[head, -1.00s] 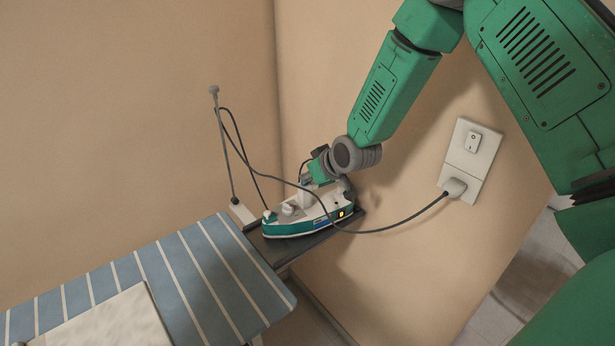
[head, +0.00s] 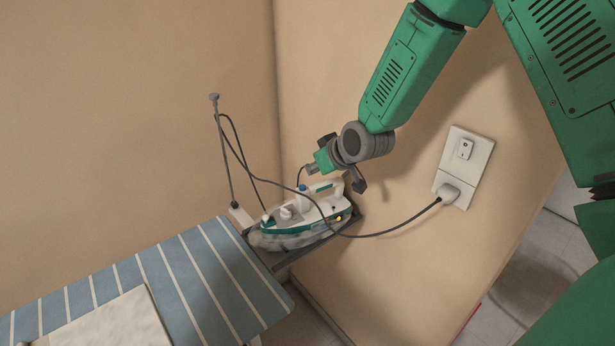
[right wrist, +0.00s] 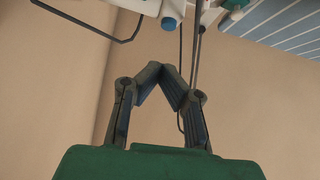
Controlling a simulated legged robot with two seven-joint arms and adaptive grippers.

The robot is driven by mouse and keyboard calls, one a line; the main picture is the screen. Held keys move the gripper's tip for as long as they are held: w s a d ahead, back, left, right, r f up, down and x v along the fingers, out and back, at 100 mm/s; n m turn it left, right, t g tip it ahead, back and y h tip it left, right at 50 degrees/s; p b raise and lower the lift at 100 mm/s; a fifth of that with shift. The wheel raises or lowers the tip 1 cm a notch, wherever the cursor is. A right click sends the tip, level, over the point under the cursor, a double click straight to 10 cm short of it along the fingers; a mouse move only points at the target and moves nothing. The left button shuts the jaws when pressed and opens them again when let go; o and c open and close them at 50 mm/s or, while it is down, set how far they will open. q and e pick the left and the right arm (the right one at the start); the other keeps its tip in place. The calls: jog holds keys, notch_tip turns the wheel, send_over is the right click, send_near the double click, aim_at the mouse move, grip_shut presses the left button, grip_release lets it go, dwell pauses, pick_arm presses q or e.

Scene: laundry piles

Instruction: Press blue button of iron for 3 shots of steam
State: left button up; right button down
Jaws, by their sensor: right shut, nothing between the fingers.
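The white and teal iron (head: 318,207) lies on a dark rest (head: 290,258) at the end of the ironing board. Its blue button (head: 303,188) is on top near the handle, and the button also shows in the right wrist view (right wrist: 170,23). A pale, steam-like haze covers the iron's lower side. My right gripper (head: 311,169) is just above the iron in the head view, apart from the button. In the right wrist view the fingertips (right wrist: 171,84) are together and empty, with the button beyond them. My left gripper is not in view.
The striped blue ironing board (head: 190,270) carries a pale folded cloth (head: 115,322). A grey cord (head: 385,234) runs from the wall outlet (head: 465,165) across the iron. A thin upright rod (head: 223,150) stands beside the rest. Walls are close behind.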

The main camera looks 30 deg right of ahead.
jog(key=v, duration=0.5)
jog(key=shift+r, duration=0.35)
dwell(0.8)
jog(key=r+b, duration=0.1)
jog(key=b, duration=0.6)
jog(key=shift+s+a+r, duration=0.1)
jog(key=shift+s+a, duration=0.05)
jog(key=shift+s, duration=0.05)
